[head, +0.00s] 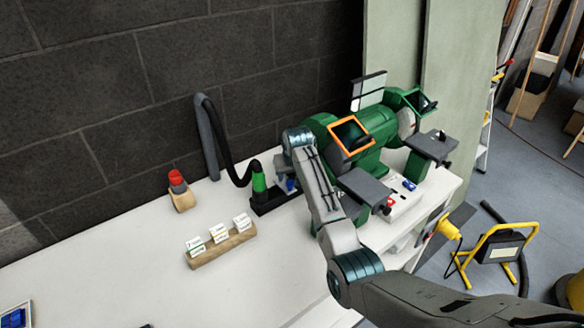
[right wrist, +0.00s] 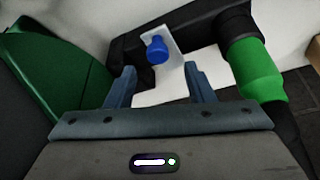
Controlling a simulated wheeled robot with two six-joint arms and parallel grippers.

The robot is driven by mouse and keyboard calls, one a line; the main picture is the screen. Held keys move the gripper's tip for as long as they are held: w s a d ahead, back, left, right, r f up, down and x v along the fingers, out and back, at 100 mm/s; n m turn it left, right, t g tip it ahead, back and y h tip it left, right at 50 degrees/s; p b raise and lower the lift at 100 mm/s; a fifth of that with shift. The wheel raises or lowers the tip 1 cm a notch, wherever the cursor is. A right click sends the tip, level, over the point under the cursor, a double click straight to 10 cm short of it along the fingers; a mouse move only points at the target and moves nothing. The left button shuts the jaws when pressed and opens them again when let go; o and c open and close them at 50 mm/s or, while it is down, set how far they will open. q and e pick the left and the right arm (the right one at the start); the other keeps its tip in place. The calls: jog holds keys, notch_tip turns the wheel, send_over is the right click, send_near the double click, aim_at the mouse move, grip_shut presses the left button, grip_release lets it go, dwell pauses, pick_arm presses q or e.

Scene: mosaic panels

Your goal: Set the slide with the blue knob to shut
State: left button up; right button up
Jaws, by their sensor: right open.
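The blue knob (right wrist: 157,50) sits on a pale slide plate (right wrist: 175,42) in the right wrist view. The plate stands out from a black duct fitting (right wrist: 130,47), partly hidden; I cannot tell how far it is pushed in. My right gripper (right wrist: 160,82) is open, its two fingers apart below the knob, with nothing between them. The knob is beyond the fingertips and not touched. In the head view the black fitting (head: 268,203) lies on the bench beside the green machine, and my right arm covers part of it. My left gripper is not in view.
A green collar (right wrist: 255,70) and black hose stand right beside the fitting. The green grinder (head: 375,160) is close on the other side. A wooden block with cards (head: 222,250) and a red-topped item (head: 177,180) stand on the white bench (head: 130,250), otherwise largely clear.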

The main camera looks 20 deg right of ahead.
jog(key=b+v, duration=0.1)
jog(key=v, duration=0.6)
jog(key=shift+f, duration=0.15)
